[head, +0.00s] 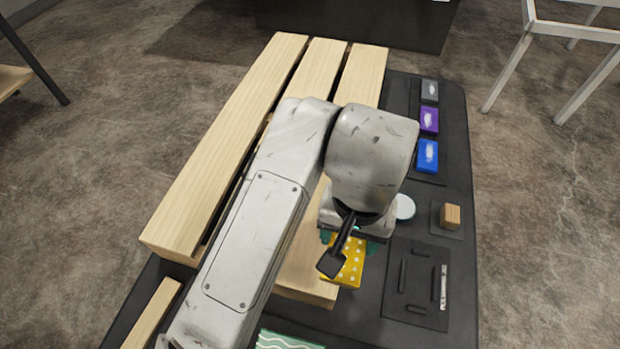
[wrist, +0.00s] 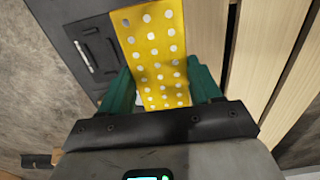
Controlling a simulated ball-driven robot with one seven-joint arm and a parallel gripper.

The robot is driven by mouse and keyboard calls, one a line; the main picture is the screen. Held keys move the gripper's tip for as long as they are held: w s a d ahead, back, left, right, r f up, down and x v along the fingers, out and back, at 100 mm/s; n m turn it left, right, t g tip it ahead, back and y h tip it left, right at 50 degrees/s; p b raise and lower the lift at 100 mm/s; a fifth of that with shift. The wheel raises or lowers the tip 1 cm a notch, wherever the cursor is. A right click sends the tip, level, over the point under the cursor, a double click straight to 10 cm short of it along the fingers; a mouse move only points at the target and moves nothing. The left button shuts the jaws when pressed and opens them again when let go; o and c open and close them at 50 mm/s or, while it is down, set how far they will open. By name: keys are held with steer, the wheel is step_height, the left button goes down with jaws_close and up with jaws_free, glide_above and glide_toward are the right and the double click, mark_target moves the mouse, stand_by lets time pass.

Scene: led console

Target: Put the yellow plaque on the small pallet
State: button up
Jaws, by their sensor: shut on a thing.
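The yellow plaque (head: 349,268) with white dots is held in my gripper (head: 347,242). In the wrist view the plaque (wrist: 153,45) stands out between the green fingers of my gripper (wrist: 161,88), which are shut on its sides. The pale wooden slatted pallet (head: 222,150) has long slats with dark gaps. In the head view the plaque appears over the near right end of the pallet, beside the dark surface; I cannot tell whether it touches the wood. Slats of the pallet (wrist: 258,50) show right of the plaque in the wrist view. My arm hides part of the pallet.
Blue (head: 428,156), purple (head: 429,120) and grey (head: 430,90) blocks line the dark board (head: 440,205) at right. A wooden cube (head: 450,216), a white disc (head: 405,207) and a panel with dark bars (head: 417,285) are nearer. A green wavy-patterned piece (head: 288,340) lies at the bottom.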

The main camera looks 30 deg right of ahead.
steer(key=w+f, duration=0.2)
steer(key=w, duration=0.1)
steer(key=w+d+f+p, duration=0.1)
steer(key=w+f, duration=0.2)
steer(key=w, duration=0.1)
steer(key=w+f, duration=0.3)
steer(key=shift+w+d+f, duration=0.1)
steer(key=shift+w+d, duration=0.05)
steer(key=shift+d, duration=0.05)
steer(key=shift+w+f, duration=0.15)
steer(key=shift+f, duration=1.5)
steer(key=shift+f, duration=0.2)
steer(key=o, duration=1.1)
steer(key=shift+r, duration=0.1)
